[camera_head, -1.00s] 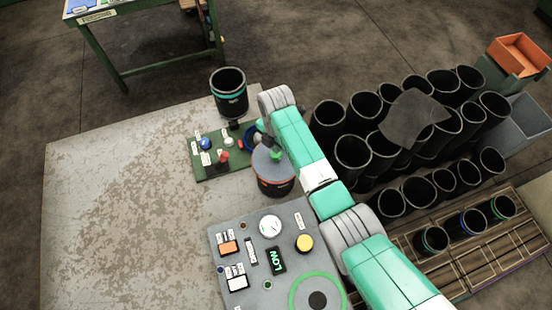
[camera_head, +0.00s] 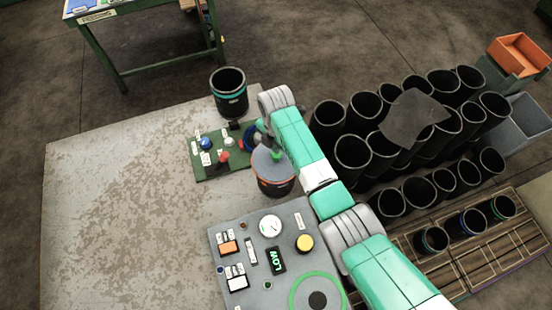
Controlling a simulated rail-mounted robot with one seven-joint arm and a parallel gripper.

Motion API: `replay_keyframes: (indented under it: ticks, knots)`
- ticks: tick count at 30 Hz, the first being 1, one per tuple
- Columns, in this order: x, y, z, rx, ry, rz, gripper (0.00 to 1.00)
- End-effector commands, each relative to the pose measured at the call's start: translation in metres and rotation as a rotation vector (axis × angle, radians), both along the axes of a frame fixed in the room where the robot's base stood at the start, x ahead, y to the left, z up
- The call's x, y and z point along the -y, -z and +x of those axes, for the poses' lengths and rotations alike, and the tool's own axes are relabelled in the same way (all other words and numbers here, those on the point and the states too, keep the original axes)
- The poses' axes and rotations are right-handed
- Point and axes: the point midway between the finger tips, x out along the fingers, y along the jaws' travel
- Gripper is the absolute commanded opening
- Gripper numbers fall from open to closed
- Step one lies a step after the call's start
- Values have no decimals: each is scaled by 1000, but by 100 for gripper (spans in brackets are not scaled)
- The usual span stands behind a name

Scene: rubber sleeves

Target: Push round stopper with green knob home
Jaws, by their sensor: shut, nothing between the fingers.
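The round stopper (camera_head: 264,163) is a grey disc with a green knob (camera_head: 277,154). It sits at the top of a dark cylinder with an orange band (camera_head: 276,189), beside the control panel. I cannot tell how deep the disc sits in the cylinder. My gripper (camera_head: 268,142) is shut and empty, just above and beside the green knob, partly hidden by my green and white arm. I cannot tell whether the fingers touch the knob.
A green board (camera_head: 207,171) with coloured knobs lies left of the cylinder. A black sleeve with a teal band (camera_head: 229,92) stands behind. The control panel (camera_head: 223,257) is in front. Several black sleeves (camera_head: 353,152) stand right. The left tabletop (camera_head: 110,210) is clear.

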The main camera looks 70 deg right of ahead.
Motion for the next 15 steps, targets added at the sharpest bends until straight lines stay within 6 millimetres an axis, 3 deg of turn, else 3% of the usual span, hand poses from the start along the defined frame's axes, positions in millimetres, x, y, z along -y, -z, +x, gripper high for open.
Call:
replay_keyframes:
  ticks: [15]
  knots:
    - [0,8,0,0,0,0,0]
